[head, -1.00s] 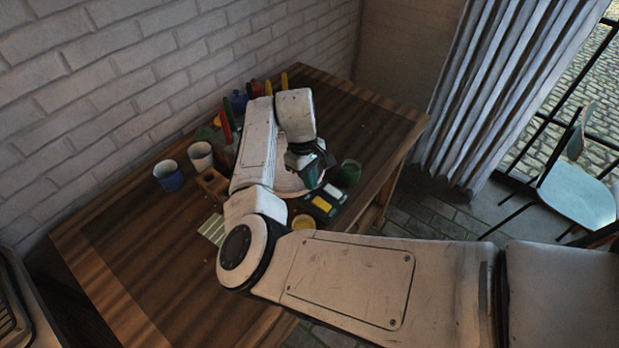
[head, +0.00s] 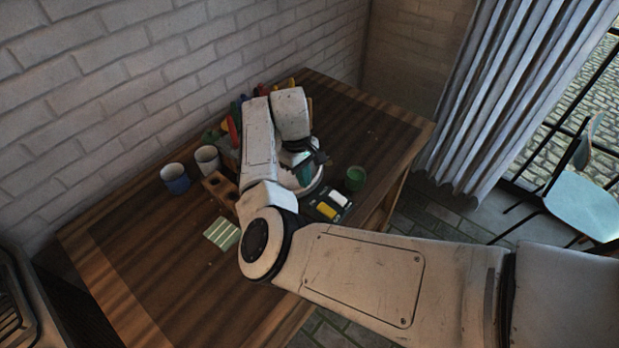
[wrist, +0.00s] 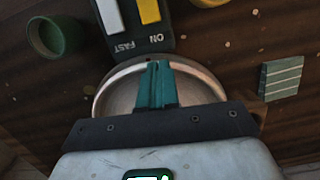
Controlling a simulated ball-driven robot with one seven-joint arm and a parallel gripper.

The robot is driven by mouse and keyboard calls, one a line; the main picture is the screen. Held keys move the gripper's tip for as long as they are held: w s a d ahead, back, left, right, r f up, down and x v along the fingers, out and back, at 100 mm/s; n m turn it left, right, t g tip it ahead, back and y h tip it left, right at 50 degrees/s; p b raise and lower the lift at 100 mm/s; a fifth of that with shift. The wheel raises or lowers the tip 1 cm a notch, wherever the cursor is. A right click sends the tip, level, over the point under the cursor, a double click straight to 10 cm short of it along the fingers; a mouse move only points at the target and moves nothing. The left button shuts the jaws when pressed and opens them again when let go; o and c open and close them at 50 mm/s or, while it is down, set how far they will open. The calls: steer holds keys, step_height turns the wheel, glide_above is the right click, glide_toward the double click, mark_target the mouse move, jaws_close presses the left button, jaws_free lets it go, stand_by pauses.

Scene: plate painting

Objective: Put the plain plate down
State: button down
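In the head view my gripper (head: 306,170) is low over the table (head: 150,265). Any gap under the plate cannot be judged.
A control box (head: 328,204) with white and yellow switches lies close to the plate. A green cup (head: 356,178) stands to its right. A striped pad (head: 222,233), a wooden block (head: 219,187) and two cups (head: 175,178) (head: 207,159) are to the left. The front-left table is clear.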

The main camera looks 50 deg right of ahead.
steer(key=shift+r+p, duration=0.4)
steer(key=shift+p, duration=0.15)
steer(key=w+b, duration=0.3)
steer(key=w, duration=0.2)
steer(key=w+b, duration=0.3)
steer(key=w, duration=0.2)
steer(key=shift+w+d+f, duration=0.15)
steer(key=shift+f, duration=0.05)
steer(key=shift+w+r+b, duration=0.15)
steer(key=shift+w+b, duration=0.65)
steer(key=shift+b, duration=0.15)
steer(key=shift+r, duration=0.1)
